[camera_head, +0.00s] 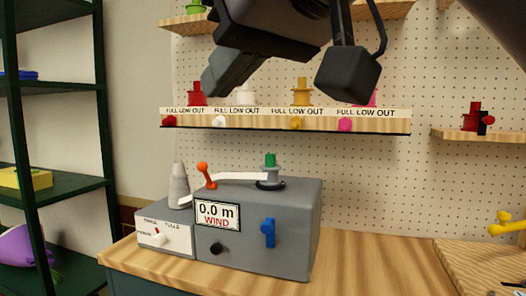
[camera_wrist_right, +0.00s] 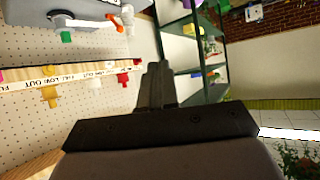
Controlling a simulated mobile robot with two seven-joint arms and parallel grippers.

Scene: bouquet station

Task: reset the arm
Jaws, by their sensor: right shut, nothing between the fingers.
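My right gripper (camera_head: 212,84) comes in from the top of the head view, dark grey. Its fingers are together and hold nothing. They hang in front of the pegboard, near the left part of the labelled spool shelf (camera_head: 285,117); whether they touch it I cannot tell. In the right wrist view the shut fingers (camera_wrist_right: 157,75) stand at the centre, with the shelf to their left and the dark green rack (camera_wrist_right: 180,58) beyond. My left gripper is not in view.
A grey winding machine (camera_head: 300,230) reading 0.0 m stands on the wooden bench (camera_head: 365,270), with a green-topped spool (camera_head: 270,172) and orange lever (camera_head: 204,174). Red (camera_head: 197,92) and yellow (camera_head: 301,92) spools sit on the shelf. A dark rack (camera_head: 60,187) stands left.

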